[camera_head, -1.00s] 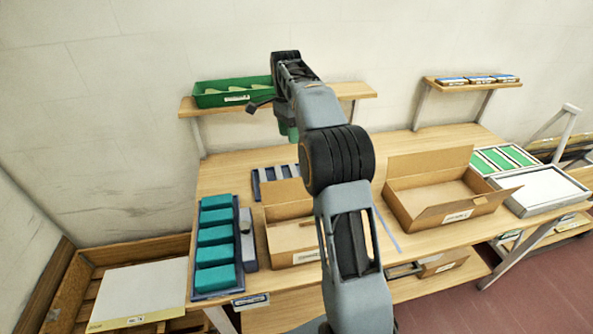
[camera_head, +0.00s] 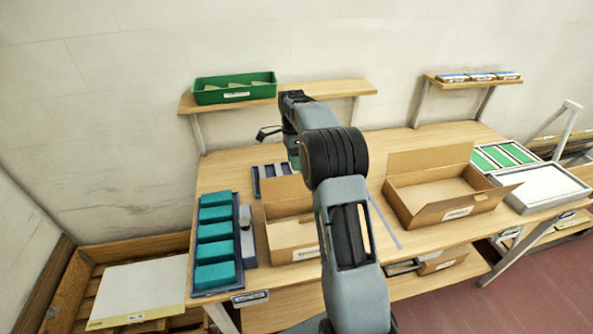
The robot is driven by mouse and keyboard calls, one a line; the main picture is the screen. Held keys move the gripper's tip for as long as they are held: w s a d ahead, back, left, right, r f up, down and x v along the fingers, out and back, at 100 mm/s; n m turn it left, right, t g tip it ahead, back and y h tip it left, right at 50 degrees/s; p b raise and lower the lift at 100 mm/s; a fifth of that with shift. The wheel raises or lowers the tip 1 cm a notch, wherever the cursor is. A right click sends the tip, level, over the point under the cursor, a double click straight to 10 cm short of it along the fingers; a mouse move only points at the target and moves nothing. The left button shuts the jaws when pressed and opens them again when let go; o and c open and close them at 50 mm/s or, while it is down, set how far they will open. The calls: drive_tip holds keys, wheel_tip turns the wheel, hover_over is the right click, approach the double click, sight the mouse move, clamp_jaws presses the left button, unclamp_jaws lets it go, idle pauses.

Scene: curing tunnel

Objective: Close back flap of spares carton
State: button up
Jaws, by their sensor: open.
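Two open cardboard cartons stand on the bench, and their labels are too small to read, so I cannot tell which is the spares carton. The smaller left carton (camera_head: 282,239) is partly hidden by my arm; its back flap (camera_head: 283,196) stands up. The larger right carton (camera_head: 411,213) has its back flap (camera_head: 430,160) standing up and leaning back, and a flap splayed outward at its front right. My gripper (camera_head: 293,158) is beyond the left carton, above the rear of the bench, apart from both cartons. Its fingers are mostly hidden by my arm.
A green bin (camera_head: 235,90) sits on the wall shelf (camera_head: 330,91) close above my gripper. A tray of teal blocks (camera_head: 215,245) lies left of the left carton. A slotted blue-grey rack (camera_head: 258,182) lies behind it. Green-striped panels (camera_head: 503,156) and a white-topped tray (camera_head: 541,188) are at right.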

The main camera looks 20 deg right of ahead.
sight(298, 184)
drive_tip(key=shift+x, duration=1.8)
drive_tip(key=shift+c, duration=0.4)
clamp_jaws()
